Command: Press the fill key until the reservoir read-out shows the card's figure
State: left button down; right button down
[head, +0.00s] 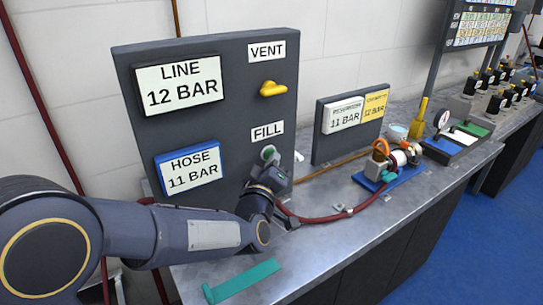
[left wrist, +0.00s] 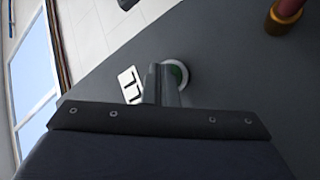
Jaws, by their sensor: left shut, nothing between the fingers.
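The green fill key (head: 268,152) sits on the dark panel below the FILL label (head: 267,132). My left gripper (head: 272,165) is shut and empty, with its tips at the key and partly covering it. In the left wrist view the closed fingers (left wrist: 163,84) overlap the key's pale ring and green face (left wrist: 177,72); I cannot tell whether they touch it. The white reservoir read-out (head: 343,116) shows 11 BAR. The yellow card (head: 375,106) is beside it, its figure too small to read surely. My right gripper is not in view.
The panel (head: 215,130) also bears a LINE display (head: 179,86) at 12 BAR, a HOSE display (head: 189,169) at 11 BAR and a yellow vent lever (head: 273,89). A red hose (head: 318,218) runs along the bench to a blue-based fixture (head: 377,182). A teal strip (head: 243,283) lies in front.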

pick_arm(q)
jog(key=shift+s+d, duration=0.5)
jog(key=shift+s, duration=0.2)
jog(key=s+d, duration=0.1)
jog(key=s, duration=0.1)
jog(key=s+d, duration=0.2)
dwell(0.6)
